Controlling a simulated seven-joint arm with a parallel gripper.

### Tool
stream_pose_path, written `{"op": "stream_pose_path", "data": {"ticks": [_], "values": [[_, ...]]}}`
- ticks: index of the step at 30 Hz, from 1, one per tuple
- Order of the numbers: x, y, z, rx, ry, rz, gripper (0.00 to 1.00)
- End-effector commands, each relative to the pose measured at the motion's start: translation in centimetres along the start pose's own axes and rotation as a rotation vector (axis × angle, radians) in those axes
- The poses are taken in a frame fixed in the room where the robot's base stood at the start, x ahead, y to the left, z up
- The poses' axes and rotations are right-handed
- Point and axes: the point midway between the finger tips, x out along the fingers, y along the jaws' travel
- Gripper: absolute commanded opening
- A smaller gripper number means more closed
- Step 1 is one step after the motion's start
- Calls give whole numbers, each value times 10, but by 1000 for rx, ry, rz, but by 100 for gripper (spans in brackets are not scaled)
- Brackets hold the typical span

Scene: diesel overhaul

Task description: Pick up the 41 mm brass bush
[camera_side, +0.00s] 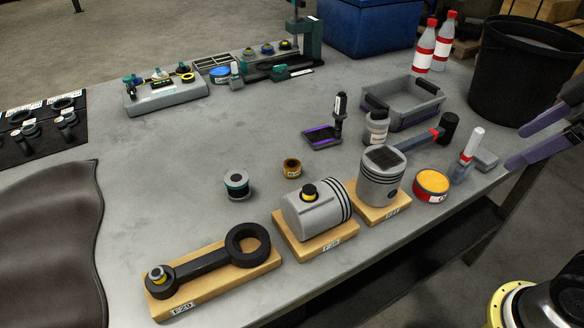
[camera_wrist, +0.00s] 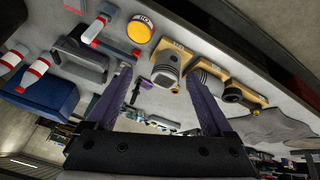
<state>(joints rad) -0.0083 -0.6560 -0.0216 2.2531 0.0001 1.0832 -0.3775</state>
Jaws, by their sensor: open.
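A small brass ring (camera_side: 292,168), which looks like the brass bush, stands on the grey bench behind the piston lying on its wooden block. Its label is too small to read. My gripper (camera_side: 514,147) is at the right edge of the side view, far to the right of the ring. Its two purple fingers are spread apart with nothing between them; they also show in the wrist view (camera_wrist: 161,70).
A grey and teal spool (camera_side: 237,185) stands left of the ring. Wooden blocks hold a connecting rod (camera_side: 210,262), a lying piston (camera_side: 312,216) and an upright piston (camera_side: 381,178). An orange-topped tin (camera_side: 431,186), hammer (camera_side: 420,139) and grey tray (camera_side: 405,101) are to the right.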

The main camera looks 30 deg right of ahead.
Motion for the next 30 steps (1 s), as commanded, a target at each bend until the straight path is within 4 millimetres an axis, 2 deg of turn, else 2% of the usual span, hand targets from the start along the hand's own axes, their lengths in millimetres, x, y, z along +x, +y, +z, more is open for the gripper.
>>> {"op": "stream_pose_path", "data": {"ticks": [3, 7, 11, 14, 18, 23, 30], "values": [[-16, 12, -42, -135, -15, -17, 86], [-25, 23, -91, -289, -36, -43, 86], [-22, 30, -140, -433, -61, -77, 86], [-13, 33, -176, -534, -79, -105, 86], [8, 31, -223, -662, -104, -146, 86], [46, 22, -270, -790, -134, -197, 86], [126, -9, -320, -935, -187, -277, 86]]}}
